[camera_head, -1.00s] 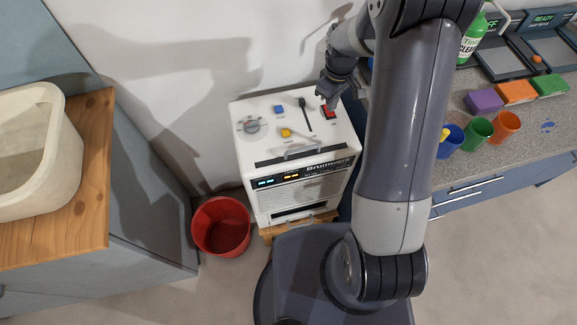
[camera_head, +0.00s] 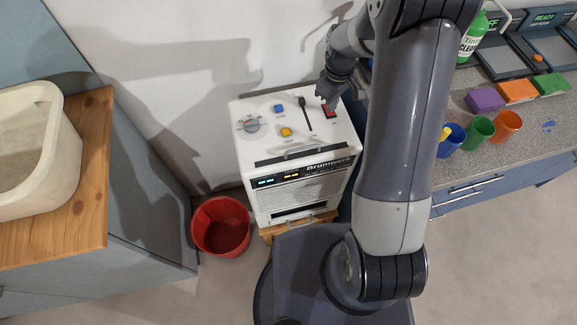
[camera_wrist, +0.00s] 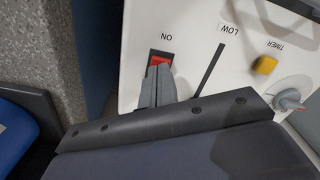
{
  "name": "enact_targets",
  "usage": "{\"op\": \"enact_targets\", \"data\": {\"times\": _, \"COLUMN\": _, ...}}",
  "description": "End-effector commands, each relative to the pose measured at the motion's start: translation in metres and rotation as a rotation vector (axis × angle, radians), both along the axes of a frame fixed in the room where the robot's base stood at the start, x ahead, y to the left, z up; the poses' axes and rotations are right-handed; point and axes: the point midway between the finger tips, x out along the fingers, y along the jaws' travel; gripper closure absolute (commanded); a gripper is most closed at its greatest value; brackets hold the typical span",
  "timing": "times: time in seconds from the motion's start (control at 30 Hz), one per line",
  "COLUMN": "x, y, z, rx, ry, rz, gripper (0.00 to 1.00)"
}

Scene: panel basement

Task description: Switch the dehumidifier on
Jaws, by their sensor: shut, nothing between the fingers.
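The dehumidifier (camera_head: 285,165) is a white box with controls on its top and a lit front display (camera_head: 278,179). Its red rocker switch (camera_head: 331,112) sits at the top's right edge; the wrist view shows it (camera_wrist: 160,58) in a dark frame beside the label ON. My gripper (camera_head: 325,97) is shut and empty, with its fingertips (camera_wrist: 158,72) at the red switch, covering part of it. I cannot tell whether they touch or press it. The top also has a dial (camera_head: 252,125), a blue button (camera_head: 279,109), a yellow button (camera_head: 286,132) and a black slider (camera_head: 303,102).
A red bucket (camera_head: 221,227) stands on the floor left of the dehumidifier. A wooden-topped cabinet (camera_head: 90,180) with a pale tub is at the left. At the right, a grey counter (camera_head: 540,125) holds cups, coloured blocks and a green bottle (camera_head: 472,38).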

Motion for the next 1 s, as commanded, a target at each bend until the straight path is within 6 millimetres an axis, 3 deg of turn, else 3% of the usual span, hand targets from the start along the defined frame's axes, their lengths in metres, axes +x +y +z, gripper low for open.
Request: {"op": "enact_targets", "data": {"times": 1.0, "x": 0.0, "y": 0.0, "z": -0.01, "rx": 0.001, "ry": 0.001, "rz": 0.0, "gripper": 1.0}}
